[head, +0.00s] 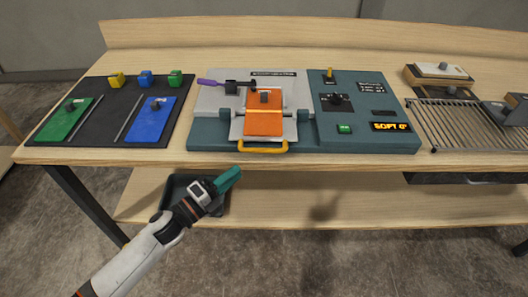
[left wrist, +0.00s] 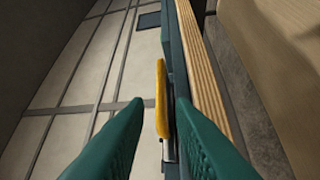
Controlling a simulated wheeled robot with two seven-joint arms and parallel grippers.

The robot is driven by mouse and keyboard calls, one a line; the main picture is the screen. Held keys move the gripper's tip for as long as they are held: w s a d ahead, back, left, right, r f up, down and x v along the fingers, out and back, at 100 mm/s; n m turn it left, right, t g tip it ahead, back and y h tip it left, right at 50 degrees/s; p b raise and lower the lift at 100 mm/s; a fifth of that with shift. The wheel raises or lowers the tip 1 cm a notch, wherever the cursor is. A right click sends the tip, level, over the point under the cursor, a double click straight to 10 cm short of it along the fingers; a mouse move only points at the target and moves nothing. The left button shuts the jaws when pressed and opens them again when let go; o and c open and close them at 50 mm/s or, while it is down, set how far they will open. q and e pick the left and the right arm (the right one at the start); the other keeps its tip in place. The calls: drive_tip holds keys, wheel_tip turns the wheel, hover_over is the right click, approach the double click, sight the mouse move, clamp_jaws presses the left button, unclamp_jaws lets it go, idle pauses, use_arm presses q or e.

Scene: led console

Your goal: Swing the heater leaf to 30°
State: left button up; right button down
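The heater leaf is an orange plate (head: 264,122) lying flat in the middle of the teal console (head: 210,142). A yellow bar handle (head: 263,147) sits along its front edge. My left gripper (head: 232,176), with teal fingers, is in front of the table edge, below and left of the handle in the head view. In the left wrist view the fingers (left wrist: 160,145) are open and empty, and the yellow handle (left wrist: 161,95) shows ahead, lined up with the gap between them. The console display (head: 390,127) appears to read "SOFT 0°". My right gripper is not in view.
A dark board (head: 88,125) with green and blue plates lies left of the console. A wire rack (head: 460,120) stands at right. A dark tray (head: 180,187) is on the lower shelf. The table's front edge (head: 100,159) is near my gripper.

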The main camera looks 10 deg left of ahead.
sight(264, 150)
use_arm(q)
drive_tip(key=p+x, duration=0.2)
drive_tip(key=x, duration=0.9)
drive_tip(key=shift+w+d, duration=0.15)
drive_tip(key=shift+w, duration=0.15)
drive_tip(key=shift+c, duration=0.4)
clamp_jaws()
